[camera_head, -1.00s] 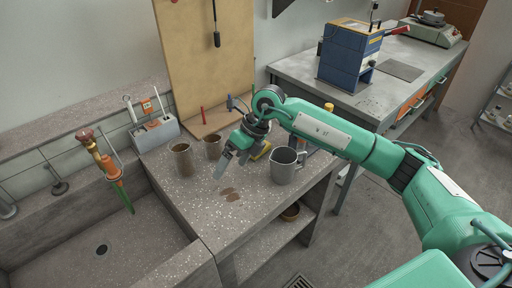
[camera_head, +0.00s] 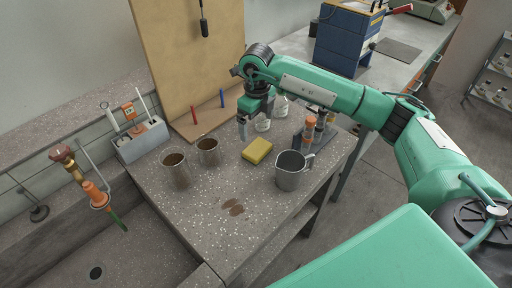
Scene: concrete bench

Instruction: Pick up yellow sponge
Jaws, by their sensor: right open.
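The yellow sponge (camera_head: 257,151) lies flat on the speckled concrete bench (camera_head: 205,225), between the brown-filled cups and a metal jug. My right gripper (camera_head: 243,130) points down just behind and a little left of the sponge, apart from it. It is open with nothing seen in it. My right arm reaches in from the right above the back of the bench. My left gripper is not in view.
The metal jug (camera_head: 291,171) stands right of the sponge, with bottles (camera_head: 309,128) behind it. Two cups (camera_head: 176,170) (camera_head: 208,152) stand to the left. Red and blue rods stand by the wooden board (camera_head: 190,60). A sink is at the left.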

